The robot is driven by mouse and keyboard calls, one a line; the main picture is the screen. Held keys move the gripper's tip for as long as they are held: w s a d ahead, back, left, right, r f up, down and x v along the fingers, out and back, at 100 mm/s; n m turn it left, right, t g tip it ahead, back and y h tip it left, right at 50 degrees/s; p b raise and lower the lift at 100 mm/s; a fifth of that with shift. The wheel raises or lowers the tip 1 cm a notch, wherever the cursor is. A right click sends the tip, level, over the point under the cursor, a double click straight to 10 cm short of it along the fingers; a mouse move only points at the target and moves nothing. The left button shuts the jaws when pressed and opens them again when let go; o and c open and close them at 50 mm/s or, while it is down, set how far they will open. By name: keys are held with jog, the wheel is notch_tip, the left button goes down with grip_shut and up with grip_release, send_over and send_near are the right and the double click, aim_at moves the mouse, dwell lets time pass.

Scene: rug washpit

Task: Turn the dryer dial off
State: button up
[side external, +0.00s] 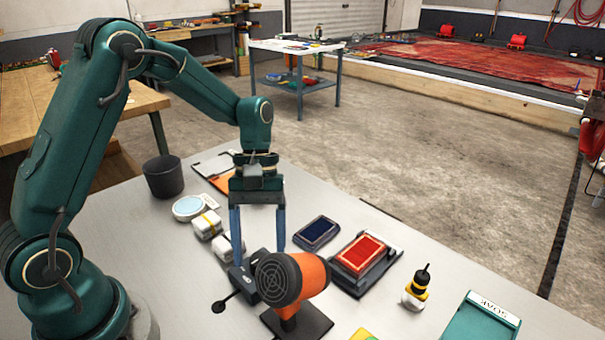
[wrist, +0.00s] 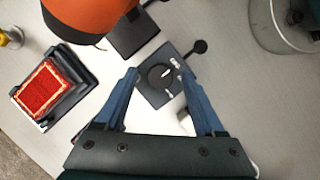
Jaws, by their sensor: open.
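The dryer (side external: 302,277) is orange with a dark round grille and stands on a black base; its orange body (wrist: 85,14) fills the top left of the wrist view. The dial (wrist: 160,77) is a dark round knob on a black box (wrist: 150,94), with a white pointer mark and small white marks beside it. In the side view the box (side external: 240,280) is partly hidden behind the dryer and my gripper. My gripper (side external: 259,256) points down over the box with its blue fingers apart and empty. In the wrist view my gripper (wrist: 158,71) has a fingertip on either side of the dial; contact cannot be told.
A black stalk with a round end (side external: 218,306) sticks out beside the box. White blocks (side external: 207,224) lie close behind it. A red pad on a black tray (side external: 385,270), a blue pad (side external: 316,233) and a yellow-black bottle (side external: 417,285) stand to the right. A dark cup (side external: 164,176) is at the back left.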

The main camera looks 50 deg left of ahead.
aim_at(260, 254)
jog(key=v, duration=0.5)
jog(key=shift+d+r, duration=0.1)
jog(key=shift+r, duration=0.05)
jog(key=s+r+m+t+y, duration=0.3)
jog(key=s+r+m+t, duration=0.3)
jog(key=s+m+t, duration=0.2)
jog(key=shift+s+d+r+m+t, duration=0.15)
jog(key=shift+s+r+m+t, duration=0.35)
jog(key=shift+s, duration=0.65)
